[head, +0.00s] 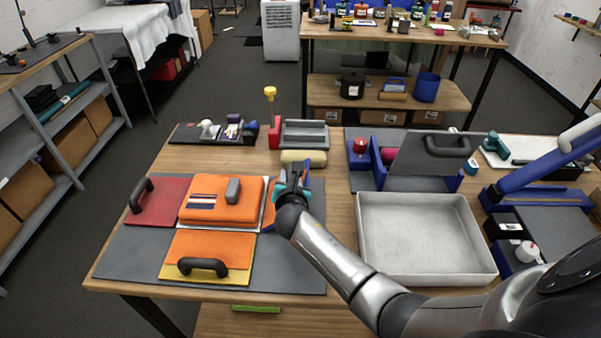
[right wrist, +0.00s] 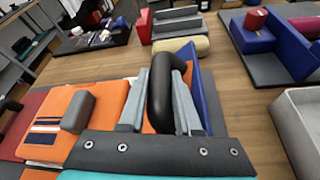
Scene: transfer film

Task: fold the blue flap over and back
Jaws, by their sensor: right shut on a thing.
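The blue flap (right wrist: 205,88) stands raised at the right side of the folding board, with orange cloth showing on its inner face. In the head view it is mostly hidden behind my right gripper (head: 290,181). My right gripper (right wrist: 160,98) is shut on the flap's black handle (right wrist: 160,88), which sits between its grey fingers. The orange cloth (head: 211,211) lies on the middle of the board with a grey block (head: 233,190) on it. The red flap (head: 160,205) lies flat at the left. The yellow flap (head: 165,270), covered by orange cloth, lies flat in front. My left gripper is out of view.
A grey mat (head: 125,262) lies under the board. A cream roll (head: 303,158) and a grey tray (head: 304,134) stand behind the flap. A large pale tray (head: 428,240) stands to the right, below my right arm.

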